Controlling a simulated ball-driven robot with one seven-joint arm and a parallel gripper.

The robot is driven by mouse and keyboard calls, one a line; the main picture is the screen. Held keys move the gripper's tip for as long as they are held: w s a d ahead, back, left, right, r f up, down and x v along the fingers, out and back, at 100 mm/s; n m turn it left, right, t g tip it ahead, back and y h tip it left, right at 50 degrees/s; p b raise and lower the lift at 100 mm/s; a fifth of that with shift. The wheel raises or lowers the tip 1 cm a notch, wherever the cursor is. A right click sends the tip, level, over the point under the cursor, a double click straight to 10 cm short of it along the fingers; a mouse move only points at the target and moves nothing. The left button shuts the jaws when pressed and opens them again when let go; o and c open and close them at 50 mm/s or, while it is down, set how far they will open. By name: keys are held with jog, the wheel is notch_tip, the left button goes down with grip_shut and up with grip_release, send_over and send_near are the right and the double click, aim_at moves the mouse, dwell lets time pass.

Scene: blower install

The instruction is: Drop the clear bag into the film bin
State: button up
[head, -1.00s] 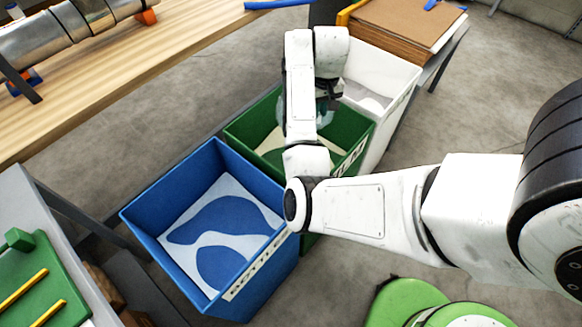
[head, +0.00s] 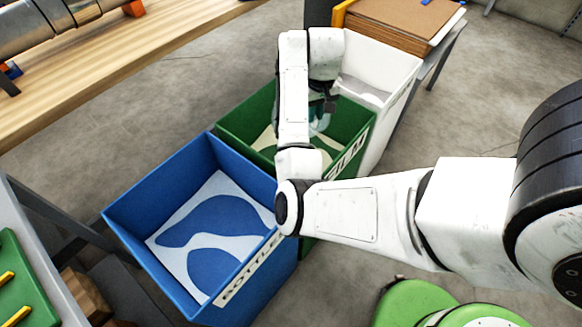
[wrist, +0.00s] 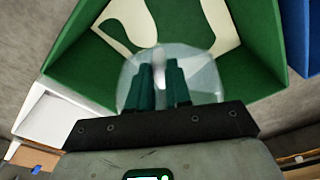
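The film bin (head: 347,160) is the green bin in the middle of the row, with "FILM" lettered on its front. In the wrist view its green wall (wrist: 75,62) surrounds a cream and green patterned bottom. My gripper (wrist: 165,72) points down into this bin. The clear bag (wrist: 205,72) is a see-through round shape around my fingertips, over the bin's opening. The fingers are close together with the bag's pale material between them. In the head view my gripper (head: 322,112) is partly hidden by my arm, and only a little of the bag (head: 319,124) shows.
A blue bin (head: 165,185) marked "BOTTLE" stands left of the film bin. A white bin (head: 385,70) stands to its right. Beyond are a stack of brown boards (head: 400,25) and a wooden bench (head: 60,90). A green board (head: 25,285) lies at the lower left.

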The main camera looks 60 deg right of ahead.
jog(key=o, duration=0.5)
jog(key=shift+c, duration=0.2)
notch_tip(320, 180, up, 11)
jog(key=p, duration=0.5)
jog(key=shift+s+a+f, duration=0.15)
jog(key=shift+s+a, duration=0.2)
jog(key=shift+s, duration=0.05)
